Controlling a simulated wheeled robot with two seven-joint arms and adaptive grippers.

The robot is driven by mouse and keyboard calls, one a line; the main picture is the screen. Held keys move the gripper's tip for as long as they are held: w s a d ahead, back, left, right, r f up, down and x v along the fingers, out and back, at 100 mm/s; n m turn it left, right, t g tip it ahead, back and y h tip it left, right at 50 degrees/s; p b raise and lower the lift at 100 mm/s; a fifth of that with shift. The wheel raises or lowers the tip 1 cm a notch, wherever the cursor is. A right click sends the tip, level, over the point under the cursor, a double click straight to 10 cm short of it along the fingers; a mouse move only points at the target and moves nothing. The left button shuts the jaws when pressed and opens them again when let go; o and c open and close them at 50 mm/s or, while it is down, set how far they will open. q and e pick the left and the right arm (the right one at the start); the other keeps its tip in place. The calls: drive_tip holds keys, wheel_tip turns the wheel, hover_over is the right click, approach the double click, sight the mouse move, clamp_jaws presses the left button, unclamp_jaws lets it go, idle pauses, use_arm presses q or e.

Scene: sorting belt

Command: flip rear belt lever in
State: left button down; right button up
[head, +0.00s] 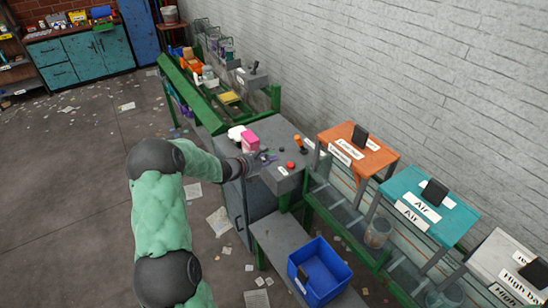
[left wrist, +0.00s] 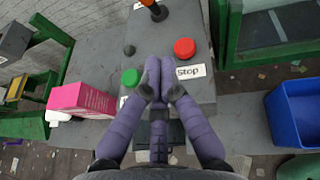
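A lever with an orange knob (head: 299,143) stands on the grey control console (head: 283,180); its base and dark stem show at the top of the left wrist view (left wrist: 152,8). A second, black-handled lever (head: 254,67) stands on a grey box farther back by the green belt. I cannot tell by label which is the rear belt lever. My left gripper (head: 267,157) is over the console, its purple fingers (left wrist: 160,92) drawn together with nothing seen between them. It is apart from both levers. My right gripper is not in view.
A red stop button (left wrist: 184,48) and a green button (left wrist: 131,77) flank the fingers. A pink box (left wrist: 83,100) stands at the console's left. The green-framed belt (head: 200,100) runs back along the wall. A blue crate (head: 320,273) sits lower right.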

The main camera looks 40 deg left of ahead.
sight(300, 144)
use_arm(q)
drive_tip(key=b+x, duration=0.1)
drive_tip(key=x, duration=0.7)
drive_tip(key=shift+f, duration=0.15)
drive_tip(key=shift+w+d+r, duration=0.1)
drive_tip(key=shift+w+r, duration=0.2)
drive_tip(key=shift+w, duration=0.25)
drive_tip(key=shift+w+d+r, duration=0.1)
drive_tip(key=shift+w+r, duration=0.2)
drive_tip(key=shift+w, duration=0.2)
drive_tip(key=shift+w+d+r, duration=0.1)
drive_tip(key=shift+w+r, duration=0.25)
drive_tip(key=shift+w, duration=0.3)
